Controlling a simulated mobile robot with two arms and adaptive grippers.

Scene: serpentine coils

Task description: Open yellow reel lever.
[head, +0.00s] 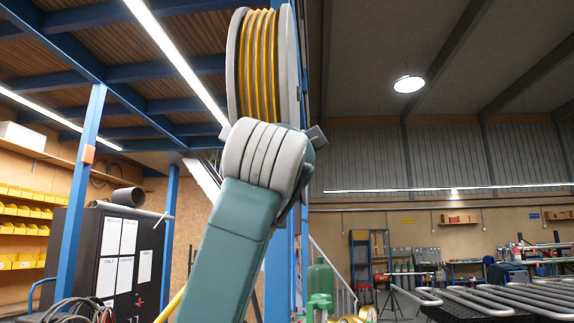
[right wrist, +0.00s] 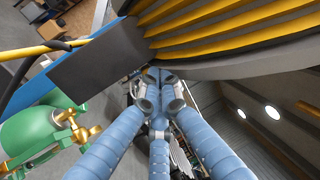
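The reel (head: 233,66) with yellow hose wound on it hangs high on a blue post in the head view. Its grey rim and yellow coils (right wrist: 225,22) fill the top of the right wrist view. One of my arms rises in front of the reel's lower part in the head view and hides what is behind it. My right gripper (right wrist: 158,76) shows blue fingers converging close below the reel rim, beside a dark flat plate (right wrist: 98,62). I cannot tell whether the fingertips meet or touch anything. I cannot make out a lever. My left gripper is not in view.
A green cylinder with brass fittings (right wrist: 45,135) is at lower left in the right wrist view. A yellow hose (right wrist: 35,51) runs at upper left. In the head view, a dark cabinet (head: 125,262) stands left and a pipe rack (head: 500,298) stands right.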

